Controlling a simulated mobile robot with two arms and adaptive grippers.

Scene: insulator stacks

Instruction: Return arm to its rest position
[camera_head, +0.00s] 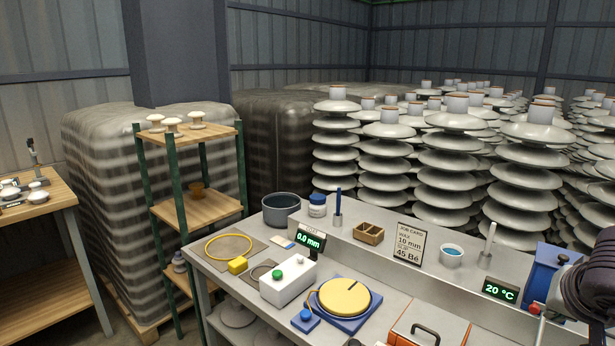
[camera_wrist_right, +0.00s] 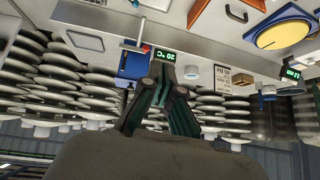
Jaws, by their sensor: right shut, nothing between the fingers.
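My right arm (camera_head: 592,280) comes in at the right edge of the head view, dark and cut off by the frame, close to the blue box (camera_head: 546,272) on the bench. In the right wrist view, which is upside down, my right gripper (camera_wrist_right: 166,75) has its dark fingers drawn together with nothing between them. Its fingertips appear in front of the green 20 °C display (camera_wrist_right: 165,56) and beside the blue box (camera_wrist_right: 131,66). Whether it touches either cannot be told. My left gripper is not in view.
The grey bench (camera_head: 235,278) carries a yellow disc on a blue base (camera_head: 345,297), a white button box (camera_head: 287,282), an orange-edged case (camera_head: 428,330) and a job card (camera_head: 409,243). Insulator stacks (camera_head: 459,150) stand behind. A wooden shelf (camera_head: 195,209) is at left.

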